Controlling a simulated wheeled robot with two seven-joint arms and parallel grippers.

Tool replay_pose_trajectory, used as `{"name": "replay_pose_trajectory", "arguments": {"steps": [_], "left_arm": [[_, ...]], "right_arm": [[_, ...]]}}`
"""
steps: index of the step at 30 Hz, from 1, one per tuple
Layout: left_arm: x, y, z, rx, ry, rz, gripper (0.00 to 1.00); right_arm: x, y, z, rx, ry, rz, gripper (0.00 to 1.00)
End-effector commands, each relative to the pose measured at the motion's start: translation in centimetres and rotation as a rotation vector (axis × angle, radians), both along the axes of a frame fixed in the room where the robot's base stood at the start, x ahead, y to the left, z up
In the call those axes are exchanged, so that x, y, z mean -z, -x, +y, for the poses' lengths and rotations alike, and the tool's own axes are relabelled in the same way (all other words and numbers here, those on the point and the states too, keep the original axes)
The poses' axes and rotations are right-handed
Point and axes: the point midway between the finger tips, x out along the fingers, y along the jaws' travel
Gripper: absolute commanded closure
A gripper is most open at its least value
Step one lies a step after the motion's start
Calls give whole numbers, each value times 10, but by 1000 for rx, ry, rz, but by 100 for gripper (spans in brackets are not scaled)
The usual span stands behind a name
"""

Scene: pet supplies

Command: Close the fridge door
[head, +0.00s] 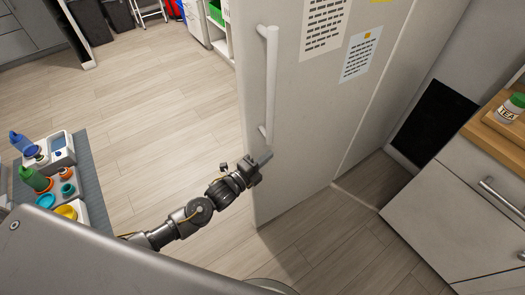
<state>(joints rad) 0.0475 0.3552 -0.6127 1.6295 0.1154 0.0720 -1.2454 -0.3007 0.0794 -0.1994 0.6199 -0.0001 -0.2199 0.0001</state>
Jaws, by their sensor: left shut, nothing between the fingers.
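The fridge door (310,120) is a tall pale grey panel right of centre. It appears to stand out at an angle, with its free edge toward the left; the fridge inside is not visible. A long vertical white handle (268,85) is on its outer face near that edge. My left gripper (264,158) is shut and empty, at the lower end of the handle by the door's free edge. I cannot tell whether it touches the door. My right gripper is not in view.
A wooden-topped counter with drawers (455,210) stands at the right, with a tea jar (511,108) on it. A cart with coloured bowls and bottles (90,180) is at the left. Wooden floor (150,110) is clear left of the door. Notes are stuck on the door.

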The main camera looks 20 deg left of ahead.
Motion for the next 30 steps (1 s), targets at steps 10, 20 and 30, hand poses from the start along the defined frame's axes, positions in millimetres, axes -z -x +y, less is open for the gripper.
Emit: {"name": "replay_pose_trajectory", "arguments": {"steps": [10,20,30], "left_arm": [[0,-14,15,2,2,0,100],[0,-15,16,3,1,0,100],[5,-31,52,44,-4,-4,100]], "right_arm": [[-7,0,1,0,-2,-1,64],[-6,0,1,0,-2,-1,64],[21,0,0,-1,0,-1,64]]}}
